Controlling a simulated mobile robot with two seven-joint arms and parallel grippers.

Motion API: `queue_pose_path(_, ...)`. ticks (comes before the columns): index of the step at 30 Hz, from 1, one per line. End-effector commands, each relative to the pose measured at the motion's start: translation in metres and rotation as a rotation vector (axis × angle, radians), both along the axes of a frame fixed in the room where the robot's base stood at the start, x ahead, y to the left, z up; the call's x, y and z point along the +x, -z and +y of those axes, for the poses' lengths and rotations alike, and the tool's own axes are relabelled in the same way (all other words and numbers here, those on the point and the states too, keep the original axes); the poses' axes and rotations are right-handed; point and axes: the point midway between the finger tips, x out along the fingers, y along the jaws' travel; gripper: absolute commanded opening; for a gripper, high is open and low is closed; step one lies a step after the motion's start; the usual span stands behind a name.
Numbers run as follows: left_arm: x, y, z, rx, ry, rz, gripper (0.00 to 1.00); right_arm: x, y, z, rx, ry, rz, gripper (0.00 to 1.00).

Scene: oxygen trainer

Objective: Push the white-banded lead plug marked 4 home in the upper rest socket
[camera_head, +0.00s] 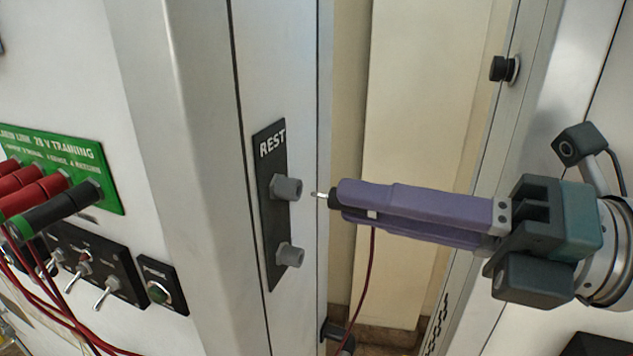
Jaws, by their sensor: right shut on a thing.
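The black REST plate (265,225) on the grey metal post carries two grey sockets, an upper rest socket (286,187) and a lower one (289,255). My right gripper (345,198) comes in from the right with its long purple fingers shut on a dark lead plug (334,200). The plug's thin metal tip points left at the upper socket, with a small gap between them. A small white patch (372,214) shows between the fingers; the mark 4 cannot be read. A red lead (367,270) hangs down from the plug. My left gripper is not in view.
At the left, a green panel (110,190) holds several red plugs (42,190) and a black plug (62,208) with red leads. Below it are toggle switches (104,290) and a round button (158,292). A black knob (500,68) sits at the upper right.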

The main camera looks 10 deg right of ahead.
Motion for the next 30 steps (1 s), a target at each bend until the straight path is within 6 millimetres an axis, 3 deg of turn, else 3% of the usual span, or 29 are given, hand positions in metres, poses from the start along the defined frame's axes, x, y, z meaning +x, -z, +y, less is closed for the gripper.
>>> queue_pose_path(30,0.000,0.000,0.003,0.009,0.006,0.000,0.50,0.008,0.000,0.012,0.003,0.001,0.004,0.00)
